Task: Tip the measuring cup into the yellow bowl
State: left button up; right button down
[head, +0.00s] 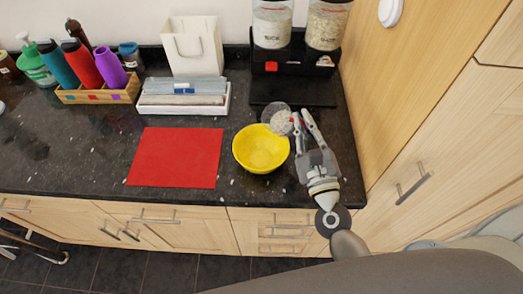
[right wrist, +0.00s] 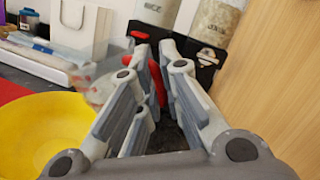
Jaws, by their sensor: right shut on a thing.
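The yellow bowl (head: 261,156) stands on the dark counter, right of the red mat. The clear measuring cup (head: 275,118) shows at the bowl's back right edge, with pale grains visible in it. Its red handle (right wrist: 157,84) is between the fingers of my right gripper (head: 301,116), which is shut on it. In the right wrist view the cup is blurred and partly hidden by the fingers, with the bowl (right wrist: 40,130) at the left. I cannot tell exactly how far the cup is tilted. My left gripper is not in view.
A red mat (head: 176,157) lies left of the bowl. Behind are a white tray (head: 183,108), a white paper bag (head: 192,50) and a wooden bottle rack (head: 98,94). A grain dispenser (head: 293,73) stands back right, near the tall wooden cabinet (head: 425,95).

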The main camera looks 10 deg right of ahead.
jog(key=shift+r+n+b, duration=0.25)
jog(key=shift+n+b, duration=0.15)
jog(key=shift+n, duration=0.4)
jog(key=shift+a, duration=0.1)
jog(key=shift+n+t+y, duration=0.3)
jog(key=shift+s+a+r+n+b, duration=0.1)
jog(key=shift+a+r+n+b, duration=0.15)
jog(key=shift+n, duration=0.35)
jog(key=shift+f, duration=0.1)
jog(key=shift+a+n+t+y+b, duration=0.15)
jog(key=shift+n+t+y+b, duration=0.2)
jog(key=shift+n, duration=0.55)
jog(key=shift+y, duration=0.25)
